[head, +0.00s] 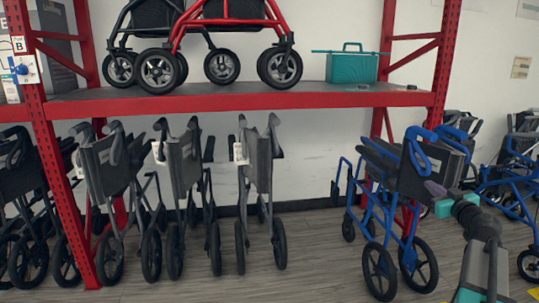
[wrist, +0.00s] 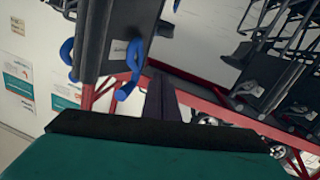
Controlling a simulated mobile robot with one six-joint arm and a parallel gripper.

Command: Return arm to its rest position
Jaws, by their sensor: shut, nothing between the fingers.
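My arm (head: 483,225) rises from the bottom right in the head view and is bent, not folded down. My gripper (head: 435,189) is at its end, in front of the blue rollator (head: 385,200) near its handles. I cannot tell whether it touches the rollator. In the wrist view my gripper (wrist: 163,98) shows as two dark fingers pressed together, with nothing between them. Blue handles (wrist: 130,70) and a dark panel hang just beyond and left of the fingers there.
A red rack (head: 230,100) carries a red rollator (head: 225,30) and a teal box (head: 351,66). Several grey folded rollators (head: 185,165) stand below it. More blue rollators (head: 515,180) stand at the right. Open floor (head: 320,250) lies in the middle front.

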